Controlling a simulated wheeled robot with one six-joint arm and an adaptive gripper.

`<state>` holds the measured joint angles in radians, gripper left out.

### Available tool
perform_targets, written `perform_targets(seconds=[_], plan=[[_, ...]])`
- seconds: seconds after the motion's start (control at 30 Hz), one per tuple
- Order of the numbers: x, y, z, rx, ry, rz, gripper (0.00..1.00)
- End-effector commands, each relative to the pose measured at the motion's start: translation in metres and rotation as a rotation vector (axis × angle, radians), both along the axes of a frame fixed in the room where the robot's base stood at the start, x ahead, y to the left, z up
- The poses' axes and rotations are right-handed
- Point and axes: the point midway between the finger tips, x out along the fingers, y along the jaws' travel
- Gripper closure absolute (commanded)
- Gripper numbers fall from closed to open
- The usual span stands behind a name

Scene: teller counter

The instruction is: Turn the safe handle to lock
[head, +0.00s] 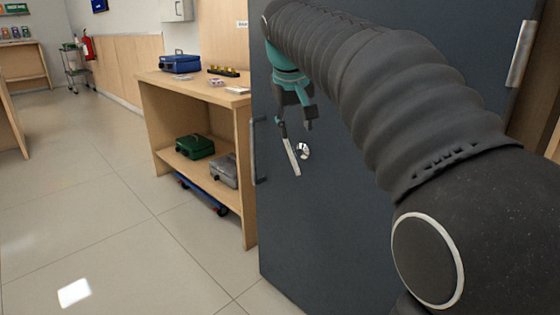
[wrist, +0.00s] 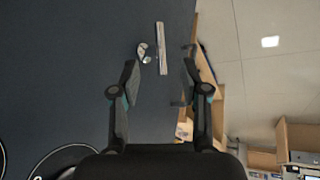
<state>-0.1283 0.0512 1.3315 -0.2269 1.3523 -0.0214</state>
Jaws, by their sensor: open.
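The safe is a tall dark blue-grey cabinet with a flat door (head: 340,220). Its safe handle (head: 291,157) is a slim silver lever, slightly tilted from upright, beside a round shiny knob (head: 304,151). My gripper (head: 295,125) is open and empty, pointing down just above the lever's upper end. In the wrist view the handle (wrist: 161,48) lies ahead of my open gripper (wrist: 158,76), in line with the gap between the fingers, with the knob (wrist: 143,52) to its left. The fingers appear apart from the lever. My arm hides the upper part of the door.
A dark vertical pull bar (head: 258,152) sits near the door's left edge. A wooden counter (head: 163,87) stands left of the safe, with a blue case (head: 180,63) on top and green (head: 195,147) and grey (head: 225,170) cases on its shelf. Floor on the left is clear.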

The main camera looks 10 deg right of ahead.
Motion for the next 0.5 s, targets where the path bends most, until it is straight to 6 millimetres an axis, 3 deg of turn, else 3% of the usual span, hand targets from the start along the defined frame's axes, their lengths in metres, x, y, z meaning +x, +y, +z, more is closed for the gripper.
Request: perform_targets(seconds=[0.03,0.2,0.5], plan=[[0.017,0.004,-0.005,-0.01,0.002,0.002,0.55],[0.05,0.01,-0.004,-0.039,0.008,-0.002,0.55],[0.068,0.01,-0.013,-0.053,0.011,-0.006,0.55]])
